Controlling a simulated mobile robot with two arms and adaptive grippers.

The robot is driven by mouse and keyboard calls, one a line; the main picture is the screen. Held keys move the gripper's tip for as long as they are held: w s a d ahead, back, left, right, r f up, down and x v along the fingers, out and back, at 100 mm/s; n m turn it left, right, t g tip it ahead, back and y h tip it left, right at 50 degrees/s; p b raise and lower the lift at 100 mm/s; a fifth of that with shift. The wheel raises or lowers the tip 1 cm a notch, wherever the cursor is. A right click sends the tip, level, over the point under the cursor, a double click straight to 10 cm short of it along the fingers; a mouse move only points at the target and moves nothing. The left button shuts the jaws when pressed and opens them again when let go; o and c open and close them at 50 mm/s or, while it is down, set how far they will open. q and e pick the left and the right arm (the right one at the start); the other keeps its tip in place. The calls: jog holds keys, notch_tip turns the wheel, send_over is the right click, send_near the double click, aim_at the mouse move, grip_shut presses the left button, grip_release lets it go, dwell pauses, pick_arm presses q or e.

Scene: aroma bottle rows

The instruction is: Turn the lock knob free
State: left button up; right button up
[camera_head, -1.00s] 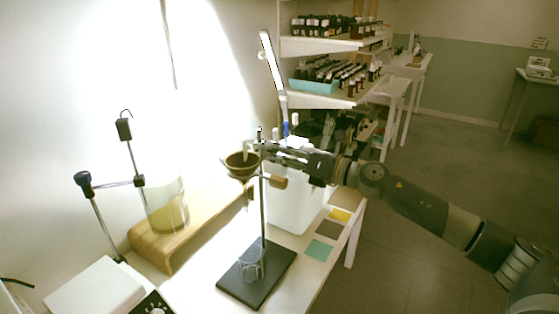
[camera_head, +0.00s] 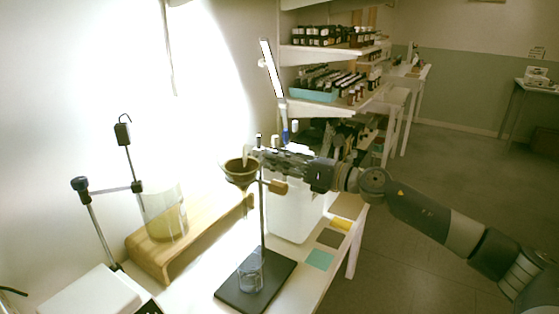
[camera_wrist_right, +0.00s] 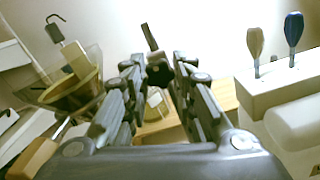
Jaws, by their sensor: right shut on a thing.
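My right gripper (camera_head: 256,153) reaches in from the right, just behind and beside the dark funnel (camera_head: 240,180) on its stand. In the right wrist view, its two fingers (camera_wrist_right: 158,76) close from both sides on a small dark lock knob (camera_wrist_right: 159,73) with a short slanted stick above it. The fingers partly cover the knob, and its turn angle cannot be told. In the head view the knob is too small and hidden to make out clearly. The funnel (camera_wrist_right: 72,95) shows to the left of the fingers in the wrist view. My left gripper is not in view.
A black stand base (camera_head: 277,277) bears a small glass beaker (camera_head: 250,274). A wooden riser (camera_head: 150,255) with a large glass beaker (camera_head: 163,222) stands at left. A white bin (camera_head: 290,220) is below my right arm. Bottle shelves (camera_head: 345,98) stand behind.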

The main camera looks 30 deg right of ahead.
jog(key=o, duration=1.1)
jog(key=shift+c, duration=0.2)
jog(key=shift+s, duration=0.1)
jog(key=v, duration=1.2)
